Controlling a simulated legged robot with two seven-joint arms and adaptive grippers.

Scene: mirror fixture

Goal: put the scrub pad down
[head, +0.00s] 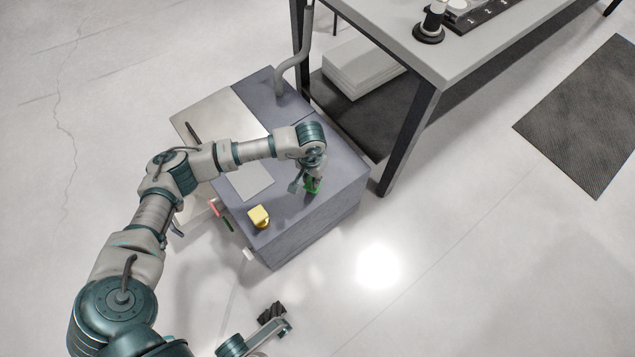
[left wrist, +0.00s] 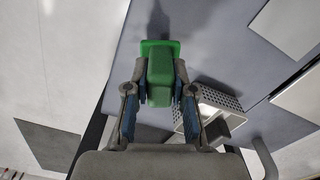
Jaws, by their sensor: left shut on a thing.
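The green scrub pad (head: 312,185) is in my left gripper (head: 307,184), over the right part of the grey-blue cabinet top (head: 340,172). In the left wrist view the pad (left wrist: 160,75) is a green block with a wider flat far end, between the two blue-lined fingers of my left gripper (left wrist: 160,92). The gripper is shut on it. A shadow lies on the surface beyond the pad; I cannot tell whether the pad touches the top. Part of my right arm shows at the bottom of the head view, with a dark end (head: 271,313); its jaws are unclear.
A yellow block (head: 259,216) stands near the cabinet's front edge. A pale flat plate (head: 250,181) lies beside it. A perforated grey holder (left wrist: 218,98) is right of the gripper in the wrist view. A grey bench (head: 455,60) with dark legs stands behind right.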

